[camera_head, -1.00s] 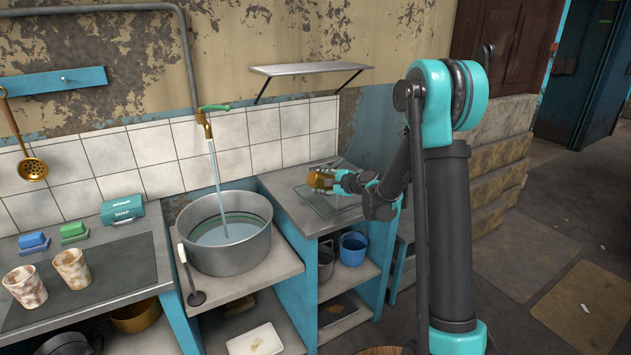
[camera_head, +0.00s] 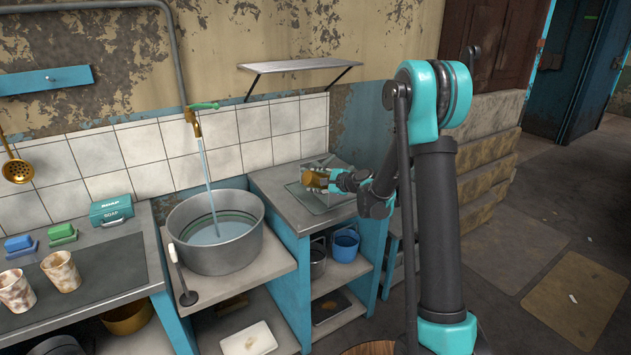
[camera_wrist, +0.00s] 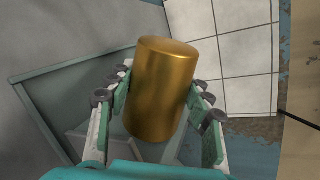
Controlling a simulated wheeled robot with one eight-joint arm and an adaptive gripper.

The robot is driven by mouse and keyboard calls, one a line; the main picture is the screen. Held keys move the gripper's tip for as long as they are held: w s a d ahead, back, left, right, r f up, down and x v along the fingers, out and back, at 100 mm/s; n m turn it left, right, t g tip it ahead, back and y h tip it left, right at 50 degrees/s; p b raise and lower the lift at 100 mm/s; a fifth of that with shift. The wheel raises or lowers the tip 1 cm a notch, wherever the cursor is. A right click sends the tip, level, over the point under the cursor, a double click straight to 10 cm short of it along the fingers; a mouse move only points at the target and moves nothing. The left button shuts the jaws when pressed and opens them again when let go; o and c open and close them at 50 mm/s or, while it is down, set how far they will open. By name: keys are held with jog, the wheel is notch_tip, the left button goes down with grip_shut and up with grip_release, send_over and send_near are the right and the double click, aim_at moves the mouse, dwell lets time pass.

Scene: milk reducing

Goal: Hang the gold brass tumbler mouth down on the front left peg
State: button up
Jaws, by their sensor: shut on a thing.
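The gold brass tumbler (camera_wrist: 162,88) is held between the two fingers of my gripper (camera_wrist: 160,105), which is shut on its sides. A closed, flat gold end faces the top of the wrist view. The mouth is hidden at the other end. In the head view the tumbler (camera_head: 312,179) is small, and my gripper (camera_head: 326,180) holds it above a pale tray (camera_head: 322,205) on the right-hand counter. Thin upright shapes show around the tumbler there, but I cannot make out separate pegs or pick out the front left one.
A metal basin (camera_head: 215,255) under a running tap stands left of this counter (camera_head: 275,195). A wall shelf (camera_head: 300,65) hangs above and behind. Two mottled cups (camera_head: 62,271) and a soap box (camera_head: 111,210) are farther left. Blue and grey buckets (camera_head: 345,245) sit below.

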jog(key=shift+s+a+f, duration=0.1)
jog(key=shift+f, duration=0.6)
jog(key=o, duration=1.3)
jog(key=shift+c, duration=0.2)
jog(key=v, duration=1.2)
jog(key=s+d+f+n+g+h, duration=0.2)
jog(key=s+d+n, duration=0.3)
jog(key=s, duration=0.6)
jog(key=s+d+f+n+g+h, duration=0.1)
jog(key=s+d+f+n+h, duration=0.3)
jog(key=s, duration=0.7)
jog(key=s+d+f+n+g+h, duration=0.2)
jog(key=s+d+n, duration=0.4)
jog(key=s, duration=0.6)
jog(key=shift+d+f+g+h, duration=0.3)
jog(key=shift+f+h, duration=0.35)
jog(key=shift+h, duration=0.45)
